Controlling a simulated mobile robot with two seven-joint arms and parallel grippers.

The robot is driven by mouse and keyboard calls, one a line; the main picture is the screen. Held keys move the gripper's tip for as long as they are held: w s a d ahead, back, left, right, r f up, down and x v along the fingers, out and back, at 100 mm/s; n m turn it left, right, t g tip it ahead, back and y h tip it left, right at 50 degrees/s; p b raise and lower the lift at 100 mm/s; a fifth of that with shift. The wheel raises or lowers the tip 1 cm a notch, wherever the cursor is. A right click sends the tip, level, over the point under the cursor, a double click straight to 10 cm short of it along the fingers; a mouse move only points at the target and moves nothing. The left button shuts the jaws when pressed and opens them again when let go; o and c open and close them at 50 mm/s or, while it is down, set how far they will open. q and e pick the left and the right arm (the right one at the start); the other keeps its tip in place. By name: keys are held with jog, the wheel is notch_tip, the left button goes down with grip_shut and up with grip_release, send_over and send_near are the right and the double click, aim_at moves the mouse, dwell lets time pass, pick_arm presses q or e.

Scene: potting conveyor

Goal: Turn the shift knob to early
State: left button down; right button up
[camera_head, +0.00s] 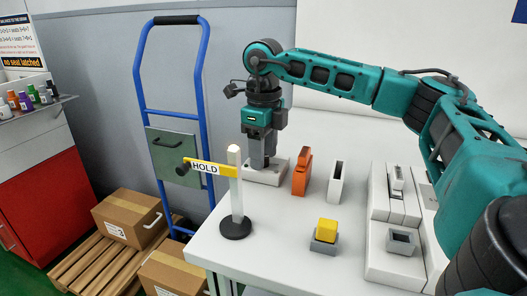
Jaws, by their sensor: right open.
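My right gripper (263,158) points straight down at the back left of the white table, just over a low white base (268,176). Its grey fingers hide most of the base's top. No shift knob can be made out; one may be hidden under the fingers, but I cannot tell. No "early" marking is readable. The gripper is open, though the gap between its fingers is hard to see from here. My left gripper is not in view.
On the white table (285,235) stand an orange upright piece (301,173), a white slotted block (336,183), a yellow block (327,230) on a grey base and a HOLD barrier post (237,190). White fixtures (390,261) lie at right. A blue hand truck (203,100) and boxes (129,216) stand left.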

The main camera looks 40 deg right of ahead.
grip_shut()
dwell(0.4)
